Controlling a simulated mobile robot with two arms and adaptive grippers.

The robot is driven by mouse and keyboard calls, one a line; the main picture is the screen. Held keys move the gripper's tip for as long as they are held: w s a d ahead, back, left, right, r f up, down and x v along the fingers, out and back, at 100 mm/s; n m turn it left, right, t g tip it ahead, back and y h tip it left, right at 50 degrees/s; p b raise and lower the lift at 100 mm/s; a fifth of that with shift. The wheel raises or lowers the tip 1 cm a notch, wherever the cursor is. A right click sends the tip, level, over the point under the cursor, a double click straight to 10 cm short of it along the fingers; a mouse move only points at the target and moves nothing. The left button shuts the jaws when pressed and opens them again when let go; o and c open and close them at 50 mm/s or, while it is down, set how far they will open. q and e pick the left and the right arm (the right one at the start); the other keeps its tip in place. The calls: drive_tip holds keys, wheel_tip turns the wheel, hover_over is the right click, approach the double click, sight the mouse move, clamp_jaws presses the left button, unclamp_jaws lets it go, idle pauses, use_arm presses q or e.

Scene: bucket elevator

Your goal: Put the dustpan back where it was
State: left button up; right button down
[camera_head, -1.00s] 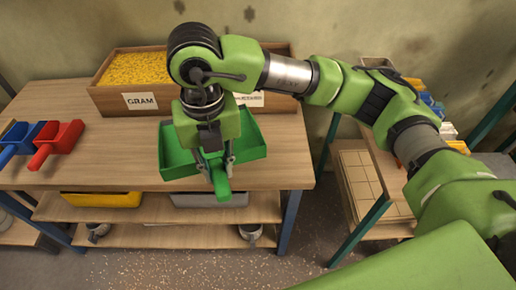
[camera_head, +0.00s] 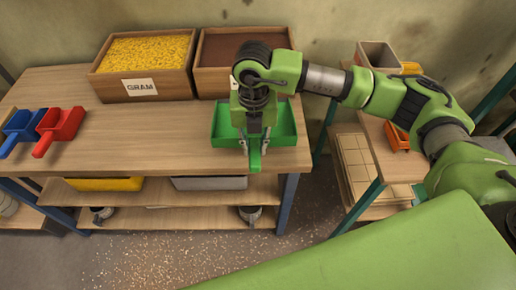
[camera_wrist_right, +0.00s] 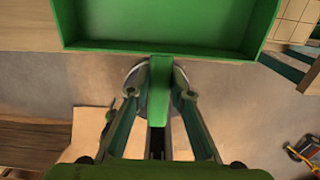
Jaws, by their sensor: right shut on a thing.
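The green dustpan (camera_head: 285,123) is at the right front corner of the wooden table, its handle pointing out past the front edge. I cannot tell whether it rests on the top or is just above it. My right gripper (camera_head: 255,145) points down and is shut on the dustpan's handle. In the right wrist view the handle (camera_wrist_right: 159,95) lies between the two fingers, and the pan (camera_wrist_right: 160,25) fills the top. My left gripper is not in view.
Red (camera_head: 60,123) and blue (camera_head: 22,126) scoops lie at the table's left. A box of yellow grains (camera_head: 140,88) and a brown-filled box (camera_head: 212,84) stand at the back. A shelf unit with an orange bin (camera_head: 397,137) is on the right. The table's middle is clear.

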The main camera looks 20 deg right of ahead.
drive_tip(key=shift+w+d+f, duration=0.25)
drive_tip(key=shift+d+f, duration=0.15)
drive_tip(key=shift+f, duration=0.15)
drive_tip(key=f, duration=0.1)
drive_tip(key=f+p, duration=0.1)
drive_tip(key=f, duration=0.1)
drive_tip(key=shift+w+d+p, duration=0.1)
drive_tip(key=shift+d+p, duration=0.1)
drive_tip(key=shift+p, duration=0.1)
drive_tip(key=shift+f, duration=0.35)
drive_tip(key=c, duration=1.8)
unclamp_jaws()
wheel_tip(320, 180, up, 11)
drive_tip(key=b, duration=0.2)
drive_tip(key=shift+f+b, duration=0.1)
drive_tip(key=shift+b, duration=0.2)
drive_tip(key=shift+r, duration=0.65)
